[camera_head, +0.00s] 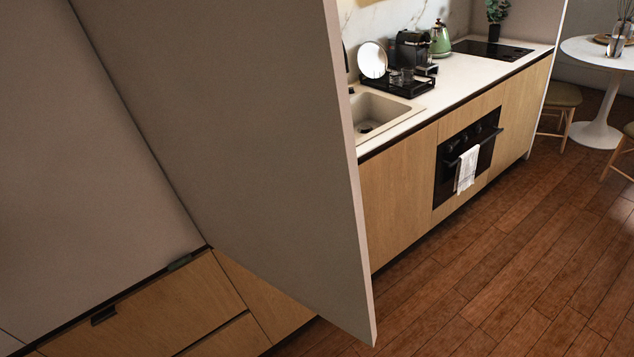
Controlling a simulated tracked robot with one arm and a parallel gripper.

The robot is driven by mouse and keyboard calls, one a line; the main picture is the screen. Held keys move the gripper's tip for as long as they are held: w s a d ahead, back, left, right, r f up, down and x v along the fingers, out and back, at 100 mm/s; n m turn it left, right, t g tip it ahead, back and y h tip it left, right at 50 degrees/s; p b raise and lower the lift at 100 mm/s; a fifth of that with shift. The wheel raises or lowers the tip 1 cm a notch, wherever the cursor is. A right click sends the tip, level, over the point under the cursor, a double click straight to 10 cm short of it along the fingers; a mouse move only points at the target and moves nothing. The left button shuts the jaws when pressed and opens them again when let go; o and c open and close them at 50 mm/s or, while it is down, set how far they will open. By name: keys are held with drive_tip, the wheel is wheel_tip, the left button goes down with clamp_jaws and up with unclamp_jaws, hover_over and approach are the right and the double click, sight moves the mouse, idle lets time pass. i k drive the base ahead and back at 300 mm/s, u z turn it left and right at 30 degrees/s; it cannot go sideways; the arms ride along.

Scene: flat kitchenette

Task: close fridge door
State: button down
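A large plain grey-beige door panel (255,130), which looks like the fridge door, fills the middle of the view. It stands open, jutting out from the tall cabinet front, with its thin free edge (354,175) toward the right and its lower corner over the wooden floor. A dark seam runs along its left side, where it meets another flat grey-beige panel (60,150). I see no handle on the door's visible face. The fridge interior is not visible. My gripper is not in view.
Wooden drawer fronts (160,310) with dark pulls sit at lower left. Beyond the door run a counter with a sink (380,112), a coffee machine (412,50), a green kettle (440,38) and an oven (466,155) with a towel. Open floor (510,270) lies right; a round table (598,52) stands behind.

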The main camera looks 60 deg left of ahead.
sight(244, 108)
drive_tip(key=k, duration=1.35)
drive_tip(key=u, duration=1.05)
drive_tip(key=i, duration=1)
drive_tip(key=z, duration=0.1)
